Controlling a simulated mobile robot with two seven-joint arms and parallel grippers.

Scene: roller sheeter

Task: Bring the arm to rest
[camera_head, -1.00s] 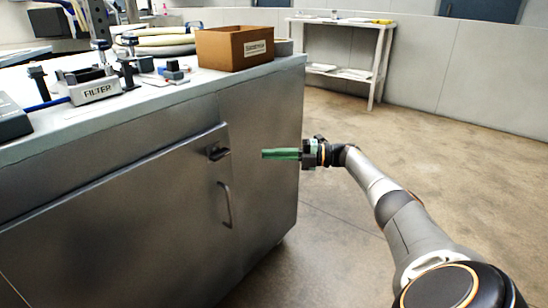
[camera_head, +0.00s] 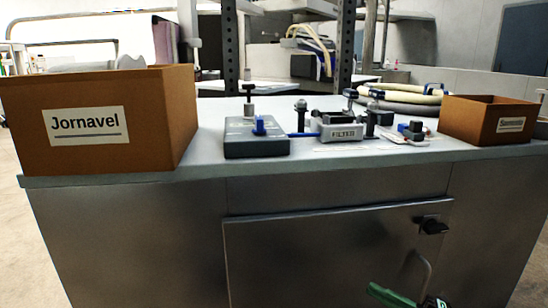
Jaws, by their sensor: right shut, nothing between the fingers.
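My right gripper (camera_head: 392,294) has green fingers and shows at the bottom edge of the head view, right of centre. It is shut and empty, in front of the cabinet door (camera_head: 310,255) and close to the door's handle (camera_head: 420,272). Most of my right arm is out of the picture below. I cannot tell whether the gripper touches the door or the handle. My left gripper is not in view.
The metal cabinet's top carries a large brown box labelled Jornavel (camera_head: 95,150), a grey device with a blue knob (camera_head: 256,138), a FILTER holder (camera_head: 340,132), coiled hoses (camera_head: 405,98) and a smaller brown box (camera_head: 486,120). A black latch (camera_head: 432,227) sticks out of the door.

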